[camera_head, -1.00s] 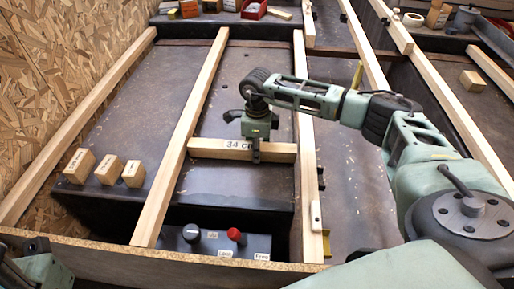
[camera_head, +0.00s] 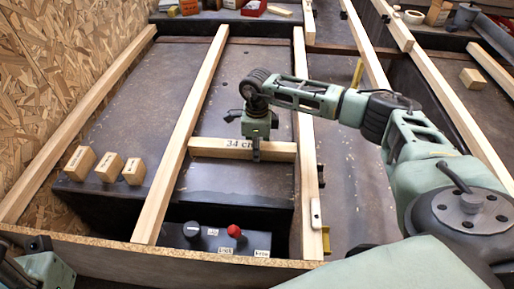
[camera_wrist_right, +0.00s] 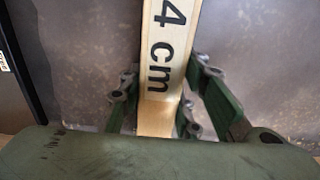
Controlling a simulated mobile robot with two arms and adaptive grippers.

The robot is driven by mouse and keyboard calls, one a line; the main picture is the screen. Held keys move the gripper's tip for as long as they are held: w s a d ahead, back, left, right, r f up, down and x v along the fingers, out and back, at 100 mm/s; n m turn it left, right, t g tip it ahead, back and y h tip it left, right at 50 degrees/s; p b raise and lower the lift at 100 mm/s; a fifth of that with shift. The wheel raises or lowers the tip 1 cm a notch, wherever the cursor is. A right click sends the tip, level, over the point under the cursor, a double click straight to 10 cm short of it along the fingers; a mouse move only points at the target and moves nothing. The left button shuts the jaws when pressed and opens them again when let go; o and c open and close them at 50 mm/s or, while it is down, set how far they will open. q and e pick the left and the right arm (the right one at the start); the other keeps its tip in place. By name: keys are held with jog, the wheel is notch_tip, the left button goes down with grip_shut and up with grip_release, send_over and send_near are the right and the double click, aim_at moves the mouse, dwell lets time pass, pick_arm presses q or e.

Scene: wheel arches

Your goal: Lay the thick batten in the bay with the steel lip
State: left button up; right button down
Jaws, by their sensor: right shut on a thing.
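A pale wooden batten marked "34 cm" (camera_head: 215,147) lies crosswise between two long rails in the middle bay. My right gripper (camera_head: 256,154) is shut on it, right of its middle, from above. The right wrist view shows the batten (camera_wrist_right: 168,50) running between the two fingers (camera_wrist_right: 158,108). I cannot tell whether the batten touches the dark surface under it. A paler front edge of the dark box (camera_head: 230,198) shows in this bay, but I cannot tell whether it is a steel lip. My left gripper is not clearly visible; only green arm parts show at lower left.
Long wooden rails (camera_head: 185,130) and (camera_head: 306,130) flank the bay. Three small labelled wooden blocks (camera_head: 108,167) sit in the left bay. A dark control box with a red knob (camera_head: 234,231) stands at the front, behind a board edge (camera_head: 160,262). A chipboard wall is at left.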

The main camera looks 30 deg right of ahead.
jog(key=c, duration=1.2)
grip_release()
notch_tip(320, 180, up, 12)
